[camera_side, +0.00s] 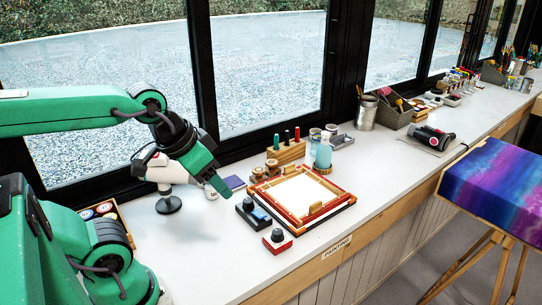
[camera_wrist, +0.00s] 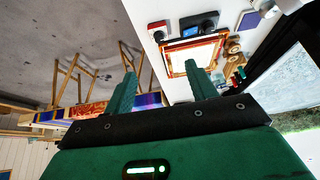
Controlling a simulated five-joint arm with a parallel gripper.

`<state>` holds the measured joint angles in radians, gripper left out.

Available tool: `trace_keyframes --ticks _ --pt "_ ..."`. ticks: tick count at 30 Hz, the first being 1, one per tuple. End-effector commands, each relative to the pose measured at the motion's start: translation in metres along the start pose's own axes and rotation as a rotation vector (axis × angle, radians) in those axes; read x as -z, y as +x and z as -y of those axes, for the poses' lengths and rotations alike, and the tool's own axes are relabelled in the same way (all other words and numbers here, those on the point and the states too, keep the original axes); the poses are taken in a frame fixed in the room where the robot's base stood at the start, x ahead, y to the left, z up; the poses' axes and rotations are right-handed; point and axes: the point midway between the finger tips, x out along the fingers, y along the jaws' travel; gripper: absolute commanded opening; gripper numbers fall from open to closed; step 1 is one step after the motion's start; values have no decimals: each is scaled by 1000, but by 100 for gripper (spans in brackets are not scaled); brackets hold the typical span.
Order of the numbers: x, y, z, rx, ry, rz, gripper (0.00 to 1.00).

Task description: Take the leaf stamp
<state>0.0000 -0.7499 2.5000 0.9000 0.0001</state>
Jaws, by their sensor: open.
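No leaf motif is readable, so I cannot tell which piece is the leaf stamp. Small round wooden pieces (camera_side: 258,174) stand behind the framed board (camera_side: 300,190); they also show in the wrist view (camera_wrist: 234,48). A wooden block (camera_side: 287,153) behind them holds upright green, black and red handles. Two black-knobbed pieces stand in front of the board, one on a dark base (camera_side: 249,203), one on a red base (camera_side: 277,240). My gripper (camera_side: 217,188) is open and empty above the counter, left of these. Its two green fingers (camera_wrist: 160,84) are wide apart in the wrist view.
A purple flat pad (camera_side: 233,183) lies behind my gripper. A jar of blue liquid (camera_side: 323,154) stands behind the board. A grey basket (camera_side: 395,110) and a metal can (camera_side: 367,113) stand farther along. The front counter strip right of the board is clear.

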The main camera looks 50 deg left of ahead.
Motion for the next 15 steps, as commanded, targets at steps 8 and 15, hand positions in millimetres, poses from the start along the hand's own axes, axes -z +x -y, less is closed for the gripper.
trace_keyframes --ticks 8,15 --pt "6 -1 2 3 -1 6 56" --pt "35 -2 9 16 -5 39 56"
